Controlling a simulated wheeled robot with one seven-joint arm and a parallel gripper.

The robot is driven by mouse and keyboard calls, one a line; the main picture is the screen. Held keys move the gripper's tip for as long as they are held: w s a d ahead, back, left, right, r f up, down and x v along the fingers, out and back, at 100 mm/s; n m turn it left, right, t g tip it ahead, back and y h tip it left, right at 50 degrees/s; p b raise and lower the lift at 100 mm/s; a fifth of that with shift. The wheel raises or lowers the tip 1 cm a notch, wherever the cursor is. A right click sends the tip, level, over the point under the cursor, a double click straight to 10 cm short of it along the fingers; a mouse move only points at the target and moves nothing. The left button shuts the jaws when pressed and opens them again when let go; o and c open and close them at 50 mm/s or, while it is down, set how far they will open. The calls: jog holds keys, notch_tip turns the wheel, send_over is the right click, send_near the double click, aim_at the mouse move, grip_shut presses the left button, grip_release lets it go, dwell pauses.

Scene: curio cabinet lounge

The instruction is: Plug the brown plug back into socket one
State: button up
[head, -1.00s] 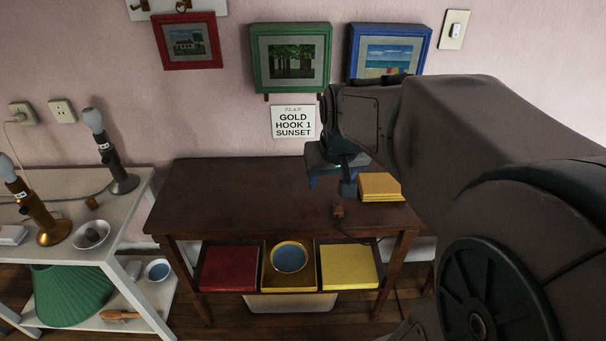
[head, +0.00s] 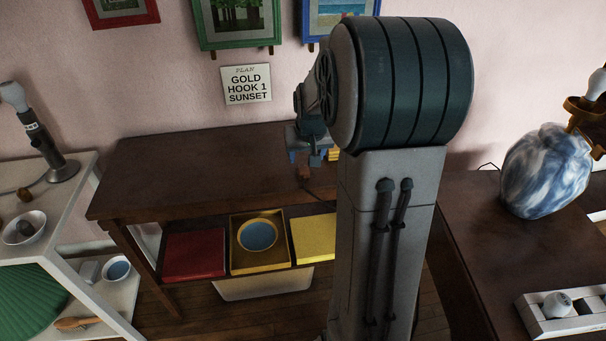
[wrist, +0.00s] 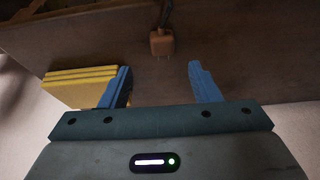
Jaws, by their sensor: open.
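The brown plug (wrist: 162,43) lies on the dark wooden table, its two prongs facing my gripper in the wrist view. A dark cord runs from its far end. In the head view the plug (head: 304,172) is a small brown spot just below my gripper (head: 304,158). The wrist view shows my gripper (wrist: 160,75) open and empty, its blue fingers apart. The plug is beyond the fingertips, roughly centred between them, not touching. No socket labelled one can be made out in the current views.
Yellow boxes (wrist: 80,88) are stacked close to the left finger. A white shelf (head: 88,172) with a lamp (head: 55,150) stands left. At right, another dark table holds a blue-and-white vase (head: 546,172) and a white block with dark recesses (head: 590,306). My arm hides the table's right end.

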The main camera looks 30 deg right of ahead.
aim_at(303, 169)
jog(key=x, duration=0.3)
jog(key=b+x, duration=0.1)
jog(key=x, duration=0.2)
jog(key=shift+a+f, duration=0.2)
jog(key=shift+f, duration=0.1)
jog(key=c, duration=1.1)
